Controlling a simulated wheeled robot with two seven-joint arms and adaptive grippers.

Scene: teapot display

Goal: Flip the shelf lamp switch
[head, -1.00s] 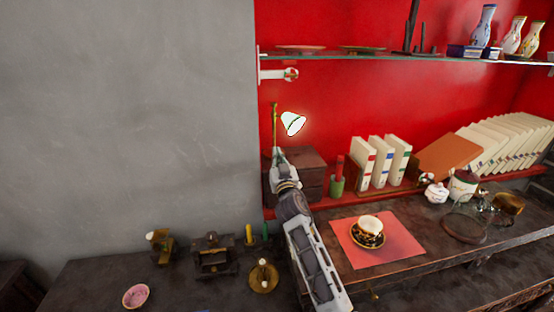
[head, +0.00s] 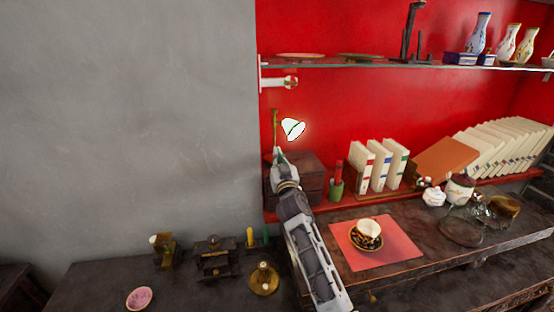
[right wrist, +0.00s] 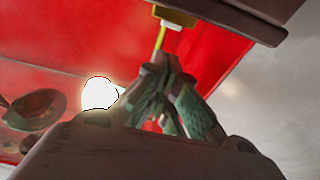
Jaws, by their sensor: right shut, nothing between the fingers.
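The shelf lamp has a white, bright shade (head: 292,129) on a thin brass stem (head: 275,125) above a dark wooden drawer box (head: 308,176). Its shade also glows in the right wrist view (right wrist: 99,95). There, a small white piece (right wrist: 171,25), which looks like the switch, sits on the brass base (right wrist: 175,14). My right gripper (head: 279,153) is shut and empty at the lamp, close to the stem. In the right wrist view its fingertips (right wrist: 160,62) are together near the stem and base; I cannot tell if they touch. My left gripper is not in view.
A glass shelf (head: 400,64) with vases and plates runs above the lamp. Right of the drawer box stand a green cup (head: 336,188) and several books (head: 380,166). A teacup (head: 368,231) sits on a pink mat (head: 398,249). Small brass items stand at lower left.

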